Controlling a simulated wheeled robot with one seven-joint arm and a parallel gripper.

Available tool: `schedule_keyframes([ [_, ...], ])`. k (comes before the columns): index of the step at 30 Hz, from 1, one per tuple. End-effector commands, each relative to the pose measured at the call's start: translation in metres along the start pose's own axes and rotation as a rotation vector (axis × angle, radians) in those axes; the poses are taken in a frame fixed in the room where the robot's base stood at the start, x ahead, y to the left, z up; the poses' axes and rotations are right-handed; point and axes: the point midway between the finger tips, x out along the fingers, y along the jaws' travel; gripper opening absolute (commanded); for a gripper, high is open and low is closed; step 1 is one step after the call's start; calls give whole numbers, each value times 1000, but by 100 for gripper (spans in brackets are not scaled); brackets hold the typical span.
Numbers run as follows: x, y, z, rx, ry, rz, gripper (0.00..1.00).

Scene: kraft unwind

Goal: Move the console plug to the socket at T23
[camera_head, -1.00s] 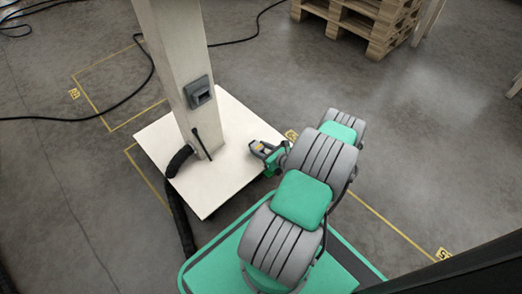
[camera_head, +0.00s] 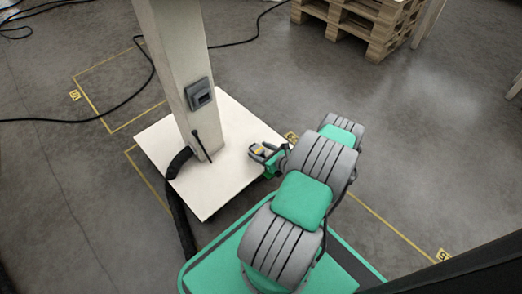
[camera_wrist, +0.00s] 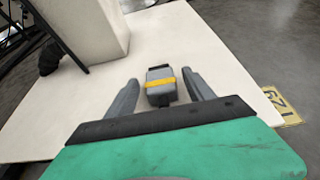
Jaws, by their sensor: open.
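A small grey block with a yellow band, which looks like the console plug (camera_wrist: 160,88), is over the white base plate in the wrist view. In the head view its yellow part (camera_head: 258,150) shows at the plate's right corner. My gripper (camera_wrist: 160,86) is open, with one finger on each side of the plug and gaps between. I cannot tell whether the plug rests on the plate. A grey box with a dark opening, perhaps a socket (camera_head: 200,94), is on the pale post. A yellow floor label (camera_wrist: 281,105) lies right of the plate; its text is not clearly readable.
The pale post (camera_head: 178,60) stands on the white plate (camera_head: 205,195). A thick black hose (camera_head: 180,205) runs from the post's foot. A black cable (camera_head: 130,95) crosses the floor at left. Wooden pallets (camera_head: 370,22) stand at the back right. Floor at right is clear.

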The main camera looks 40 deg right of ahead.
Motion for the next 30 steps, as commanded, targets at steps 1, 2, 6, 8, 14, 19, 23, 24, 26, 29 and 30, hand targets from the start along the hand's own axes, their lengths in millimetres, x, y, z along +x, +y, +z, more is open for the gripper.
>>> schedule_keyframes([
  [1, 0, 1, -3, 2, 5, 1, 61],
  [2, 0, 1, -3, 2, 6, 1, 61],
  [6, -1, 1, -2, 2, 6, 0, 61],
  [8, -2, 1, 3, 1, 5, 0, 61],
  [14, -46, -1, 14, 7, 4, -6, 61],
  [19, -92, -1, 14, 5, 3, -5, 61],
  [23, -115, -1, 12, 4, 3, -4, 61],
  [24, -119, 0, 12, 4, 3, -2, 61],
  [26, -123, 0, 11, 2, 2, -1, 61],
  [29, -125, 0, 11, -7, 5, 5, 61],
  [30, -123, 2, 15, -33, 13, 21, 61],
])
